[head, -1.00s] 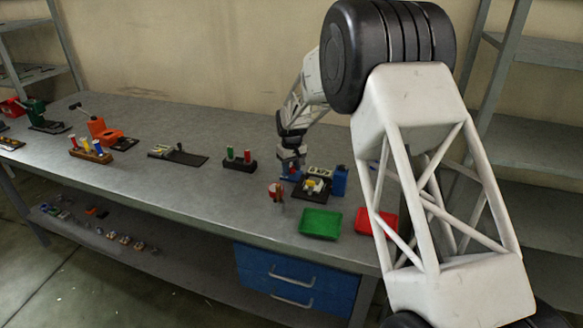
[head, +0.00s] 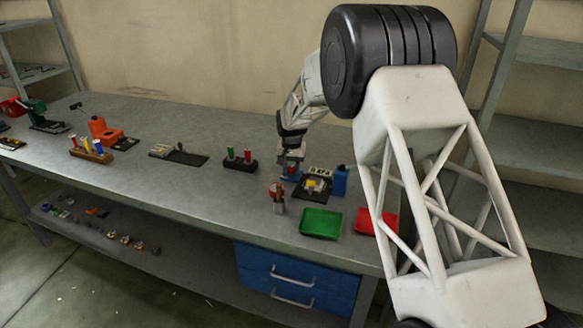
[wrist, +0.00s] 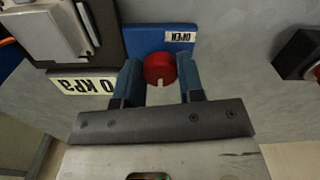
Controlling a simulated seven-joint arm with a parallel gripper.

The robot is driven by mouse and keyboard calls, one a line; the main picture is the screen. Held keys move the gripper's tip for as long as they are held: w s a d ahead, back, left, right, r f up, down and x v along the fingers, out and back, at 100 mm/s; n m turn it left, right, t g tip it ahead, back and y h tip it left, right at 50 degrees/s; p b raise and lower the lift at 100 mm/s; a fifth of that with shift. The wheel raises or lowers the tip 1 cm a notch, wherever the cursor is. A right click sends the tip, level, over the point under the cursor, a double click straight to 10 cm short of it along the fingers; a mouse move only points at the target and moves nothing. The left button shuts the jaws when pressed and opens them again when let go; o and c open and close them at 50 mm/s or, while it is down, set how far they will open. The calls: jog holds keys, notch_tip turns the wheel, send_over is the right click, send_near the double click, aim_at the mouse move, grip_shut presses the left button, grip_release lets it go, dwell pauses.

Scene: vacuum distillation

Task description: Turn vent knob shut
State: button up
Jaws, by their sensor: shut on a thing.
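The round red vent knob (wrist: 160,66) sits on a blue plate (wrist: 146,36) in the wrist view. A white mark on the knob points towards the bottom of that picture. A white label reading "OPEN" (wrist: 180,37), upside down, is on the plate to the right of the knob. My gripper (wrist: 162,78) has its two blue fingers on either side of the knob and is shut on it. In the head view my gripper (head: 291,172) is low over the bench, left of the small apparatus (head: 313,188); the knob is too small to make out there.
A "0 kPa" sign (wrist: 83,85) and a grey device (wrist: 58,28) are left of the knob. A blue container (head: 340,181), a green tray (head: 320,222) and a red tray (head: 376,222) stand nearby. A rack with coloured tubes (head: 240,161) is to the left.

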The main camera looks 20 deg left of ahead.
aim_at(292, 168)
dwell(0.3)
jog(key=o, duration=0.9)
jog(key=shift+r, duration=0.15)
jog(key=shift+r, duration=3.8)
